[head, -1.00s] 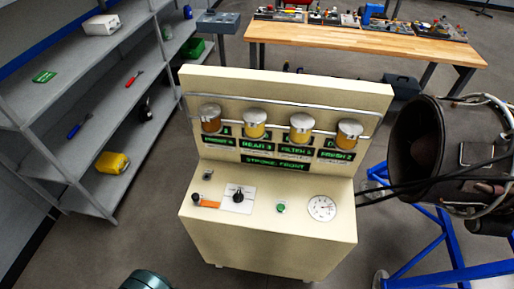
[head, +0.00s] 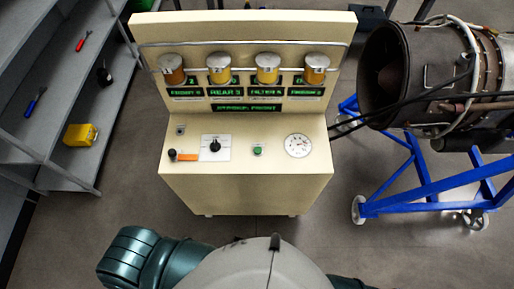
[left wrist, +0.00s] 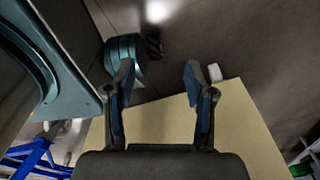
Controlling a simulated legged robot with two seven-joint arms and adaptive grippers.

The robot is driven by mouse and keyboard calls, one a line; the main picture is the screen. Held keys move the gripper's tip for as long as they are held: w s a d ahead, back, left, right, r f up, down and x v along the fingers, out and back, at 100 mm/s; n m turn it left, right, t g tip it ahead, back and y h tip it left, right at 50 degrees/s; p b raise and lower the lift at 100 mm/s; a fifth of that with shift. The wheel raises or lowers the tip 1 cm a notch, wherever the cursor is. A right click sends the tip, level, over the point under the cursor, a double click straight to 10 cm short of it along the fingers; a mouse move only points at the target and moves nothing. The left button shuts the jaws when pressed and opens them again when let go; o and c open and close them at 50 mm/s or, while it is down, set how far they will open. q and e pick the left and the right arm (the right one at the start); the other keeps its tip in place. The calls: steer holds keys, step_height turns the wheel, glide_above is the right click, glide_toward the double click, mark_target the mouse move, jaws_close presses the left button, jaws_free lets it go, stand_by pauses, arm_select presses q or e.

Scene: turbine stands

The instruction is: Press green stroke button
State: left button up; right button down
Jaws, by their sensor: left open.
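The green button (head: 257,150) sits on the sloped top of a cream control console (head: 246,190), between a black rotary knob (head: 215,146) and a round white gauge (head: 298,146). In the head view neither gripper shows; only parts of my own body show at the bottom. In the left wrist view my left gripper (left wrist: 158,80) is open and empty, its two fingers apart. A cream surface (left wrist: 165,122) lies behind its fingers. The button does not show in the left wrist view. My right gripper is in neither view.
An orange-handled lever (head: 183,156) is left on the console. Four-legged obstacles are few: a grey shelf unit (head: 70,165) with a yellow container (head: 80,135) stands left. A turbine engine (head: 430,75) on a blue wheeled stand (head: 425,190) stands right, its cables reaching the console.

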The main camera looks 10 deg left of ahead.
arm_select(q)
jaws_close()
steer(key=shift+a, duration=0.15)
stand_by(1.3)
